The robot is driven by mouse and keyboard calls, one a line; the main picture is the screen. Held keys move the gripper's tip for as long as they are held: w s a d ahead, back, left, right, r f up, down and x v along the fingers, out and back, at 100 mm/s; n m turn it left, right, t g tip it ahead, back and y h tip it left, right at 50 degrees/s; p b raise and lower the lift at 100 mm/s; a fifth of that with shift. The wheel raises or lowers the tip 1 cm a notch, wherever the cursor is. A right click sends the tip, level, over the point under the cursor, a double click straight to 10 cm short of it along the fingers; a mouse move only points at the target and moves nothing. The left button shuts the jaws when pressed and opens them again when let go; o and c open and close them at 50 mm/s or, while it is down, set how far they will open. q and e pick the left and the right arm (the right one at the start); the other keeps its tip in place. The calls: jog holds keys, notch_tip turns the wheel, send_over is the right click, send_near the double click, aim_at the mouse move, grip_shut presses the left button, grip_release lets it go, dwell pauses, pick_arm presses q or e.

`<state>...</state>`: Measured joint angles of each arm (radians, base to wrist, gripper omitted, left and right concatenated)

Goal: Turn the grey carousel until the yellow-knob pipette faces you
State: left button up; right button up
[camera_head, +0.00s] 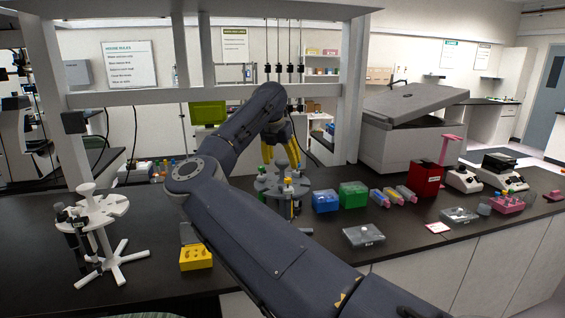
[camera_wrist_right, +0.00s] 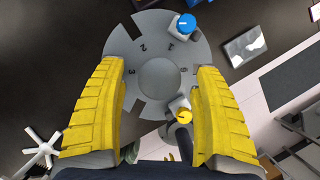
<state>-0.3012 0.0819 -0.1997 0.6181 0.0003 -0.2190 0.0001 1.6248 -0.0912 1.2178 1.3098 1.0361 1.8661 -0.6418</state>
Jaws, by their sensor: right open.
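The grey carousel (camera_head: 268,186) stands on the dark bench in the head view, partly behind my right arm. My right gripper (camera_head: 281,148), with yellow fingers, is above it. In the right wrist view the numbered disc of the carousel (camera_wrist_right: 160,107) lies below the open fingers, one on each side of its centre, with nothing visibly held. The yellow-knob pipette (camera_wrist_right: 184,117) is at the disc's lower right edge, close to the right finger. A blue-knob pipette (camera_wrist_right: 187,22) is at the top right edge. My left gripper is not in view.
A white carousel (camera_head: 100,208) with dark pipettes stands at the left. Blue (camera_head: 325,201) and green (camera_head: 353,195) boxes stand close to the right of the grey carousel. A clear-lidded box (camera_head: 363,236) lies nearer the front edge.

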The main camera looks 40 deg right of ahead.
jog(key=v, duration=1.1)
jog(key=shift+r, duration=0.1)
dwell(0.4)
